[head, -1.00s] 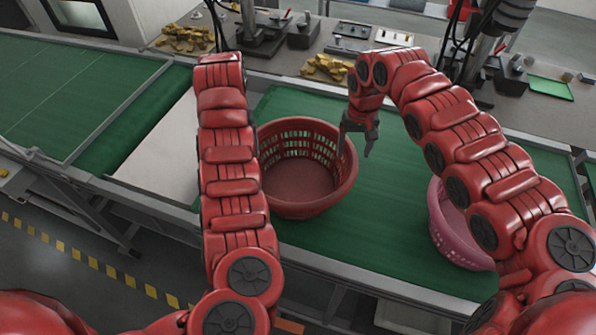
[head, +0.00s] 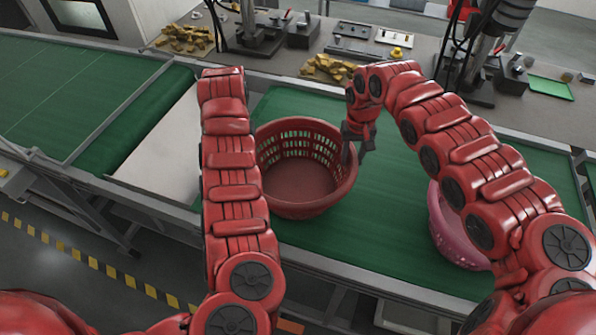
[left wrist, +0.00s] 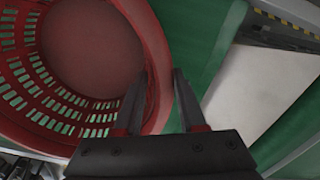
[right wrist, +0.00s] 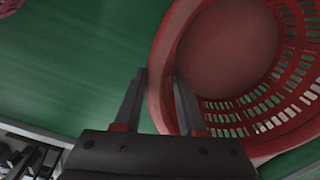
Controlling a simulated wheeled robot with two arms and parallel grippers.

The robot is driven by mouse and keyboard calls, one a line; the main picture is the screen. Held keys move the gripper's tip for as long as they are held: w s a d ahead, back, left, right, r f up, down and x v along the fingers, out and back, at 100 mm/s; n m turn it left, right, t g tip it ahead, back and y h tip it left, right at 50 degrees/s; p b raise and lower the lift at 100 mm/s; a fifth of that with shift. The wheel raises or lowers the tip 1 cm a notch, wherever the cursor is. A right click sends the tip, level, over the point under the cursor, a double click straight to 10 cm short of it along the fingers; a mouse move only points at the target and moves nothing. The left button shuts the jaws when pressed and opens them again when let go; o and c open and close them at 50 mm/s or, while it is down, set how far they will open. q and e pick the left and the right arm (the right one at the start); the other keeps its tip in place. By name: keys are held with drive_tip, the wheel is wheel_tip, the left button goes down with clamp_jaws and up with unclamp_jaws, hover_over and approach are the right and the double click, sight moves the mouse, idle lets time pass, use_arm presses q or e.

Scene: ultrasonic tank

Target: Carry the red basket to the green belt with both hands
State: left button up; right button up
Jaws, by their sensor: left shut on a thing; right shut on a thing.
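The red basket (head: 303,208), round with a slotted wall, stands upright and empty on a green belt (head: 385,225). My right gripper (head: 354,152) is shut on the basket's right rim. The right wrist view shows its fingers (right wrist: 160,78) on either side of that rim. My left gripper is hidden behind its own arm in the head view. In the left wrist view its fingers (left wrist: 157,78) are shut on the opposite rim of the basket.
A pink basket (head: 450,235) stands on the belt at the right, partly behind my right arm. A pale panel (head: 165,150) separates this belt from another green belt (head: 75,95) at the left. Behind, a grey bench (head: 280,60) holds yellow parts (head: 328,69) and machines.

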use_arm(q)
clamp_jaws()
use_arm(e)
clamp_jaws()
use_arm(q)
drive_tip(key=shift+r, duration=0.1)
use_arm(e)
drive_tip(key=shift+r, duration=0.1)
